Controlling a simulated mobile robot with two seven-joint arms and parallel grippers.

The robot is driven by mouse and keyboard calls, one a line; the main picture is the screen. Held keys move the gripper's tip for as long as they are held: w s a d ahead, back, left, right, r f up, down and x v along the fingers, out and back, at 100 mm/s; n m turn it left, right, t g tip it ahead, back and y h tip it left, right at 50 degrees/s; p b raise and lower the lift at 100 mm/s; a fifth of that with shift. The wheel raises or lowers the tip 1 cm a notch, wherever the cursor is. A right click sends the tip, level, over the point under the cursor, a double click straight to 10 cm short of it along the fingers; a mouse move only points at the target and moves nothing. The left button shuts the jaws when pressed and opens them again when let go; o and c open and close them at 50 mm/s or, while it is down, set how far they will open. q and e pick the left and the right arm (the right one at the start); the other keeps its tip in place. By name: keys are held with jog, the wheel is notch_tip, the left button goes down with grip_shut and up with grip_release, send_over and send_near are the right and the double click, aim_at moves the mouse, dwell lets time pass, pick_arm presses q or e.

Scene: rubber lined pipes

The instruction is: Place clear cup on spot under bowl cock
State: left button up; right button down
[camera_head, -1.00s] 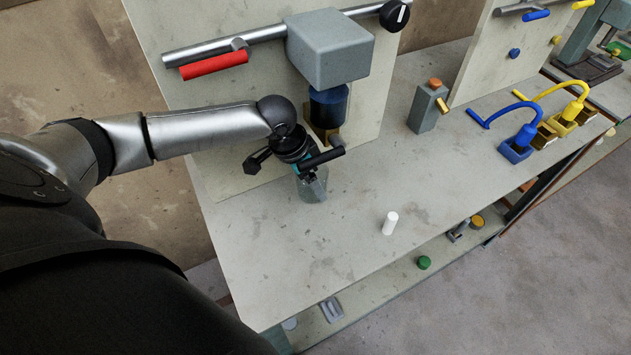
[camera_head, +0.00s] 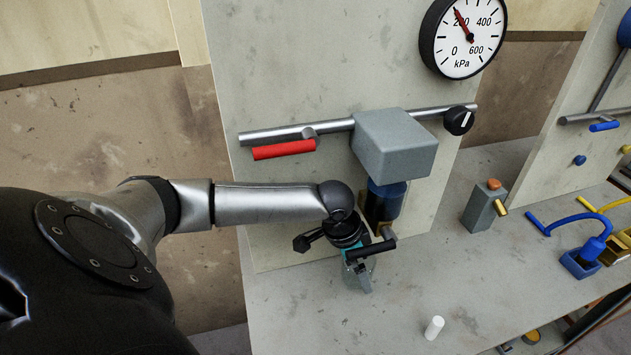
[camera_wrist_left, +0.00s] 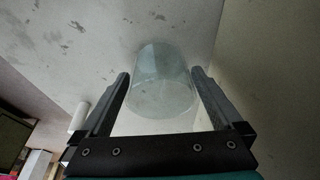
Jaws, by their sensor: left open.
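The clear cup (camera_wrist_left: 160,95) stands on the grey bench between the fingers of my left gripper in the left wrist view. In the head view the cup (camera_head: 352,277) is partly hidden by the gripper. My left gripper (camera_head: 362,280) is open around the cup, with a visible gap at the fingers. The dark blue bowl (camera_head: 385,203) hangs under a grey box (camera_head: 394,145) on the upright panel, just behind and right of the gripper. A brass part, likely the cock, shows at the bowl's base, mostly hidden by the gripper. The spot cannot be made out. My right gripper is not in view.
A red-handled lever (camera_head: 284,150) and pipe run above my left arm. A grey block with an orange knob (camera_head: 484,208) stands further right. The bench front is otherwise clear.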

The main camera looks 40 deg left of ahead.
pick_arm(q)
jog(key=v, duration=0.3)
jog(key=shift+a+r+p, duration=0.1)
jog(key=shift+r+p, duration=0.1)
jog(key=shift+p, duration=0.2)
jog(key=s+a, duration=0.1)
jog(key=s, duration=0.2)
jog(key=s+a, duration=0.2)
jog(key=s, duration=0.1)
jog(key=s+a, duration=0.2)
jog(key=s, duration=0.1)
jog(key=shift+s+a+f+p, duration=0.1)
jog(key=shift+a+f+p, duration=0.1)
jog(key=shift+f+p, duration=0.15)
jog(key=shift+s+a, duration=0.25)
jog(key=shift+s, duration=0.3)
